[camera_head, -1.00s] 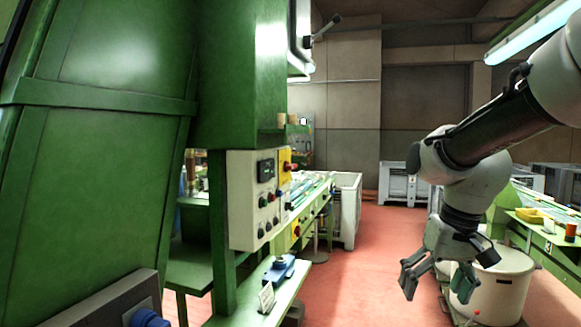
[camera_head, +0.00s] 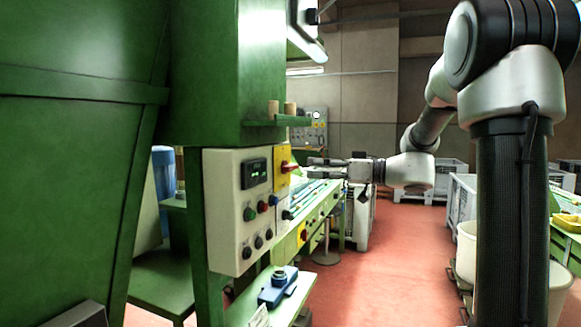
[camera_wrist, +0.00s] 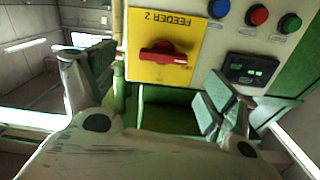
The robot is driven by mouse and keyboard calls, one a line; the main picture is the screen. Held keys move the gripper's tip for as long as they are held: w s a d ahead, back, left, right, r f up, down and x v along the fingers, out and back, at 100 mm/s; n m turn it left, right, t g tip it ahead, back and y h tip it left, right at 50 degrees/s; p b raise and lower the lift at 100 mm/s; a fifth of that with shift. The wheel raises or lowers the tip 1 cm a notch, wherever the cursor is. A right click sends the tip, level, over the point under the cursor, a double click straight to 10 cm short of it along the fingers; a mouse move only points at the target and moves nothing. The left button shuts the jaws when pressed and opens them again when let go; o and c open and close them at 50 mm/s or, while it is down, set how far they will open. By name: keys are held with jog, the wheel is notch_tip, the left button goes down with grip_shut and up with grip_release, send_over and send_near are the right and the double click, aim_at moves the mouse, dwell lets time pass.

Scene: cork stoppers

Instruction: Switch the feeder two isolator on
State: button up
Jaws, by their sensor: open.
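The feeder two isolator is a red rotary handle (camera_head: 288,167) on a yellow plate (camera_head: 283,156) at the right edge of a pale control panel (camera_head: 229,232). In the wrist view the plate reads "FEEDER 2" upside down, and the red handle (camera_wrist: 163,53) lies roughly level with the lettering. My gripper (camera_head: 313,163) is just right of the handle in the head view, pointing at it. In the wrist view my gripper (camera_wrist: 137,80) is open and empty, its fingers spread either side of the handle, apart from it.
A small display (camera_wrist: 249,69) and coloured buttons (camera_wrist: 257,15) sit beside the isolator. Another red knob on yellow (camera_head: 303,233) is on the bench lower down. Corks (camera_head: 290,108) stand on a ledge above the panel. A blue device (camera_head: 278,286) lies below. The red floor aisle is clear.

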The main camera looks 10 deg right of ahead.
aim_at(294, 167)
jog(key=shift+n, duration=0.9)
jog(key=x, duration=0.8)
jog(key=shift+s+a+r, duration=0.1)
jog(key=shift+s, duration=0.15)
jog(key=c, duration=1)
